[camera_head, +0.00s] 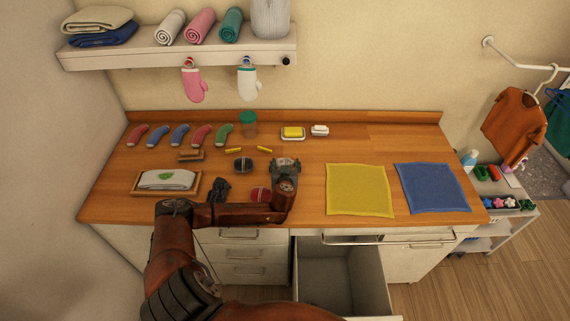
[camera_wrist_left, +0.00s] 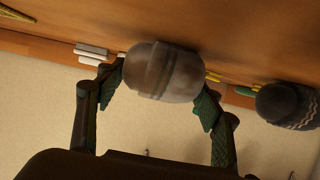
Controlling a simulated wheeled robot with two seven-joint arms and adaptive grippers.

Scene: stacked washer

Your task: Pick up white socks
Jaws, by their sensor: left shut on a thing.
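My left gripper (camera_head: 286,164) is over the wooden counter, toward its middle. In the left wrist view its two fingers are closed on a rolled pair of pale socks (camera_wrist_left: 165,72), which looks greyish in shade and has a faint band. In the head view the gripper largely hides this roll. A dark sock roll with zigzag stripes (camera_wrist_left: 288,106) is beside it in the wrist view; it also shows in the head view (camera_head: 243,165), left of the gripper. My right gripper is not in view.
A red roll (camera_head: 261,194) and a dark, unclear object (camera_head: 218,188) lie near my arm. A wooden tray (camera_head: 137,187) is at left. Yellow (camera_head: 359,190) and blue (camera_head: 432,187) cloths lie at right. An open drawer (camera_head: 340,270) juts out below the counter.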

